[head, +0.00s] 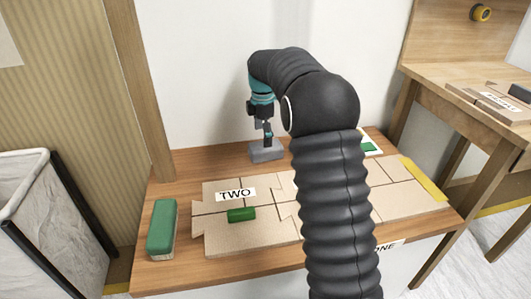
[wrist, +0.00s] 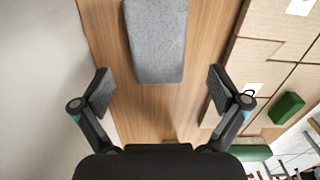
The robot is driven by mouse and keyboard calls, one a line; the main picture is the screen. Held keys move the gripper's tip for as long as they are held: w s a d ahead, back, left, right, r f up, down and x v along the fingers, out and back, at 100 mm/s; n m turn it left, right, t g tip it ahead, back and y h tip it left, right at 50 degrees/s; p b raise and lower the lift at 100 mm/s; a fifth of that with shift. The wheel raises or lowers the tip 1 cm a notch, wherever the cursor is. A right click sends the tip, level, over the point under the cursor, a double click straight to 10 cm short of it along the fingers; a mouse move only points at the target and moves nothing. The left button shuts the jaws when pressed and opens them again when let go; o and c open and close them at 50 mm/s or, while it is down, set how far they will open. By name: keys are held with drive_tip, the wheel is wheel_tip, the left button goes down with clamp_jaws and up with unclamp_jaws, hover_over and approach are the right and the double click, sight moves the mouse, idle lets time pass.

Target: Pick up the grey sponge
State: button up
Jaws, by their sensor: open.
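The grey sponge (head: 265,152) is a speckled block on the wooden table near its back edge. In the wrist view the grey sponge (wrist: 156,42) lies at the top centre, ahead of the fingertips and in line with the space between them. My gripper (head: 267,138) is just above the sponge in the head view, and my arm hangs over the table.
Cardboard pieces (head: 270,232) with a "TWO" label cover the table's middle. A green block (head: 241,214) lies on them. A green-topped block (head: 162,228) stands at the front left. A wooden post (head: 147,90) rises at the left, and the wall (head: 200,60) is close behind.

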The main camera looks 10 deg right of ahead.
sight(263, 148)
drive_tip(key=shift+f+b, duration=0.4)
drive_tip(key=shift+f, duration=2.45)
drive_tip(key=shift+c, duration=0.3)
drive_tip(key=c, duration=1.1)
